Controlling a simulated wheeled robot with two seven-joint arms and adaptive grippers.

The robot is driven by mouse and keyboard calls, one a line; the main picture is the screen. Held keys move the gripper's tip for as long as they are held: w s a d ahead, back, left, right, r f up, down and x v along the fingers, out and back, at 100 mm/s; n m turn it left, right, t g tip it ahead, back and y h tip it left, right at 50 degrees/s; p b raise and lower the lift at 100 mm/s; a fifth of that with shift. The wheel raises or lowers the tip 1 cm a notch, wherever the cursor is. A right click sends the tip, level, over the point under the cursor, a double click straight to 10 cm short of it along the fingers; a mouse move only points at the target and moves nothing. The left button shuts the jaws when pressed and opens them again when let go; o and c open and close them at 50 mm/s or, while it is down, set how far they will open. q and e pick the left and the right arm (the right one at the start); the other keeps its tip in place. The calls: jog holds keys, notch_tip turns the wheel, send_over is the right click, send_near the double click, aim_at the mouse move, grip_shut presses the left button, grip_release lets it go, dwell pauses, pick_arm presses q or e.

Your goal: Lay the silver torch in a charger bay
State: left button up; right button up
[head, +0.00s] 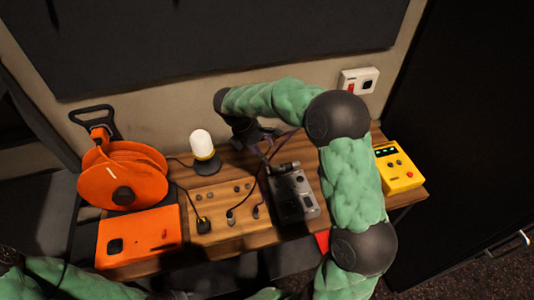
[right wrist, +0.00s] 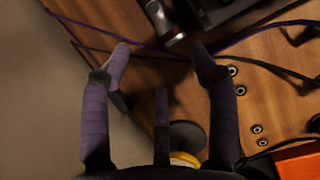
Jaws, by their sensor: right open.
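A silver cylinder that looks like the torch (right wrist: 160,18) lies at the top of the right wrist view, beside the dark grey charger (right wrist: 228,12). In the head view the charger (head: 293,196) stands on the wooden desk, right of the middle. My right gripper (head: 262,146) is over the back of the desk, behind the charger. Its fingers (right wrist: 160,58) are spread and empty, with the torch beyond their tips. In the head view the torch is hard to tell from the charger's back edge. Part of my left arm shows at the bottom left, but its gripper is out of view.
A white lamp (head: 202,145), a wooden jack box (head: 222,190) with cables, an orange reel (head: 122,172) and an orange box (head: 137,237) stand to the left. A yellow device (head: 398,166) is on the right. A thin purple cable (right wrist: 265,28) runs near the right gripper.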

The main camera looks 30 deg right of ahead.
jog(key=shift+o, duration=1.1)
jog(key=shift+a+r, duration=0.2)
jog(key=shift+r, duration=0.4)
jog(key=m+t+y+p, duration=0.1)
jog(key=m+y+p, duration=0.45)
jog(key=m, duration=2.95)
send_over(282, 167)
jog(key=p, duration=0.2)
jog(key=h, duration=0.1)
notch_tip(282, 167, down, 12)
jog(key=shift+d+r+b, duration=0.1)
jog(key=shift+r+b, duration=0.05)
jog(key=shift+b, duration=0.9)
